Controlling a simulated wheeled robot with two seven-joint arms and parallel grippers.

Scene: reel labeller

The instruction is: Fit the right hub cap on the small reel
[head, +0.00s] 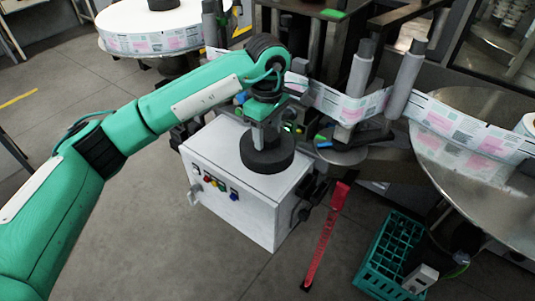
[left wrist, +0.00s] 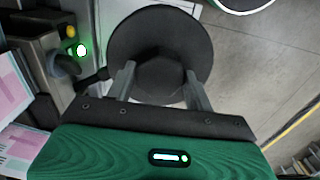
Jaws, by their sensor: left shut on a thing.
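My left gripper (head: 266,133) points down over the white machine box (head: 226,163). It is shut on a black round hub cap (head: 267,160), held by its raised middle. In the left wrist view the hub cap (left wrist: 140,45) shows as a wide dark disc with its central boss (left wrist: 158,78) between the two fingers. I cannot tell whether the cap touches the box top. A white roll (head: 529,124), cut off by the right edge, stands over a steel disc (head: 490,215); I cannot tell whether it is the small reel. My right gripper is not in view.
A large label reel (head: 150,40) with a black cap (head: 163,4) stands at the back left. A label web (head: 345,106) runs past grey rollers (head: 405,78) to the right. Floor is clear left of the box.

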